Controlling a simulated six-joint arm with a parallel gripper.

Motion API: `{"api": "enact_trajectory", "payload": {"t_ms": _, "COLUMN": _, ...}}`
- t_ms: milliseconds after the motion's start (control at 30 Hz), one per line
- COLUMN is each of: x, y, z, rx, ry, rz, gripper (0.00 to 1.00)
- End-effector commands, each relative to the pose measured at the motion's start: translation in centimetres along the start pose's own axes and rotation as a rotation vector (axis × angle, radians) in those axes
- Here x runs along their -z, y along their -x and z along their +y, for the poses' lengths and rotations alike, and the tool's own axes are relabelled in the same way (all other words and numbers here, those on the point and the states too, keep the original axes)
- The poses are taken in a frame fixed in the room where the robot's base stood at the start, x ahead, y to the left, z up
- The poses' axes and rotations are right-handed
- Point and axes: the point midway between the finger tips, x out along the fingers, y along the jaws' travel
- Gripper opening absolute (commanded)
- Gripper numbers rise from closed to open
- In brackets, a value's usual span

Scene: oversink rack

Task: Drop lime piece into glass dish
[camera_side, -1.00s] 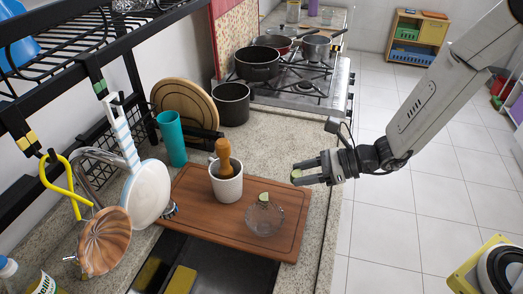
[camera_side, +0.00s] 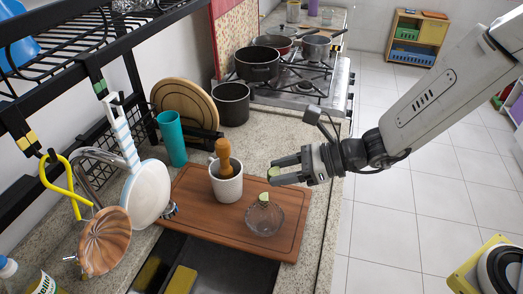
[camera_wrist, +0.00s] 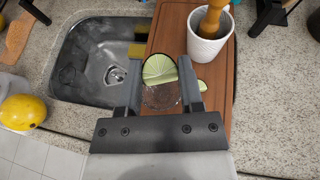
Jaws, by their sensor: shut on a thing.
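My gripper (camera_side: 273,175) is shut on a pale green lime piece (camera_side: 273,171), held above the cutting board. In the wrist view the lime piece (camera_wrist: 159,69) sits between the two fingertips. The clear glass dish (camera_side: 266,221) stands on the board, lower than my gripper and a little nearer the camera in the side view. In the wrist view the dish (camera_wrist: 161,97) shows behind and just below the held lime, partly covered by it. A second lime piece (camera_side: 264,198) is at the dish's far edge; I cannot tell whether it touches the dish.
The brown cutting board (camera_side: 190,205) carries a white mortar (camera_side: 226,184) with a wooden pestle left of the dish. The sink (camera_wrist: 95,60) borders the board. A black rack (camera_side: 75,40) overhangs the left side. Pots stand on the stove (camera_side: 310,80) behind.

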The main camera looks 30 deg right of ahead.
Motion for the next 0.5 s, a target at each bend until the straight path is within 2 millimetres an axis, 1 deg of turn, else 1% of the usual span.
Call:
{"api": "enact_trajectory", "payload": {"t_ms": 67, "x": -0.38, "y": -0.06, "z": 0.3, "rx": -0.001, "ry": -0.001, "rz": -0.002, "gripper": 0.0}}
{"api": "enact_trajectory", "payload": {"t_ms": 233, "x": -0.4, "y": -0.1, "z": 0.35, "rx": 0.0, "ry": -0.003, "rz": -0.001, "gripper": 0.0}}
{"api": "enact_trajectory", "payload": {"t_ms": 500, "x": 0.48, "y": -0.45, "z": 0.32, "rx": -0.001, "ry": -0.005, "rz": 0.001, "gripper": 0.0}}
